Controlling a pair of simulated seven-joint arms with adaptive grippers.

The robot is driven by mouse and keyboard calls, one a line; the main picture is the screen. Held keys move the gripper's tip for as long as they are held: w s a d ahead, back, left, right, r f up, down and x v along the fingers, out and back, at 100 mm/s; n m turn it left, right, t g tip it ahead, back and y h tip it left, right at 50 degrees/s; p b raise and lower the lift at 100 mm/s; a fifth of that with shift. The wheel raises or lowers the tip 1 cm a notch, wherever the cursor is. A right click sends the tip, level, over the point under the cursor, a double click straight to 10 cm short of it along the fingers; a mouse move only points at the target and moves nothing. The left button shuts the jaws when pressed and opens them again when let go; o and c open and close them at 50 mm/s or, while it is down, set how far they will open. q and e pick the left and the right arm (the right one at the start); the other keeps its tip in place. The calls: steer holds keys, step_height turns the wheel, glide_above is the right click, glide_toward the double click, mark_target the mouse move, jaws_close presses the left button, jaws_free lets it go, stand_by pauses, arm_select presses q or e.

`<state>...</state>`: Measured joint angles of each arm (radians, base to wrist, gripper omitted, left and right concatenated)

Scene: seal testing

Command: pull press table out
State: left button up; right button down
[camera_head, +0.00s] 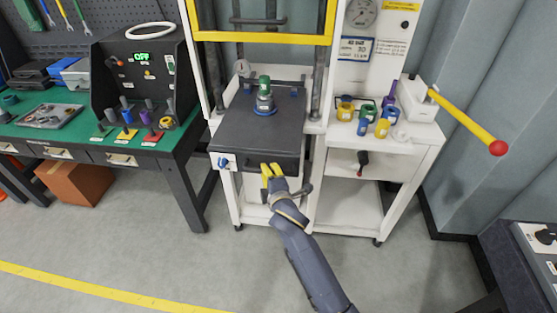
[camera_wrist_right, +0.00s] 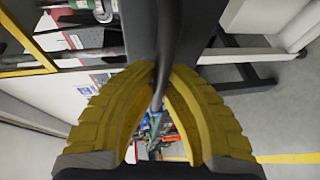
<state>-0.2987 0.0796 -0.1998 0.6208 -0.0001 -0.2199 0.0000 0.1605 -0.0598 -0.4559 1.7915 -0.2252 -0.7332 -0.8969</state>
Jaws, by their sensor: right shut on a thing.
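The press table (camera_head: 240,130) is a dark flat slab in the white press frame, with a green-topped fitting (camera_head: 264,97) on a blue ring upon it. My right gripper (camera_head: 269,169) is at the table's front edge. Its yellow fingers are closed on the dark bar handle (camera_wrist_right: 165,45) there, seen close up in the right wrist view. The fingers hide part of the handle. My left gripper is not in view.
A green workbench (camera_head: 60,125) with a control box (camera_head: 146,75) stands at the left. A white side table with several coloured parts (camera_head: 362,114) and a yellow lever (camera_head: 462,118) are at the right. The floor in front is clear.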

steer(key=s+a, duration=0.1)
steer(key=s, duration=0.7)
steer(key=s+a, duration=0.2)
steer(key=s, duration=0.6)
steer(key=shift+s+a, duration=0.25)
steer(key=shift+s, duration=0.05)
steer(key=shift+f, duration=0.1)
steer(key=c, duration=1.4)
jaws_free()
steer(key=shift+d, duration=0.1)
steer(key=v, duration=0.7)
steer(key=shift+s, duration=0.2)
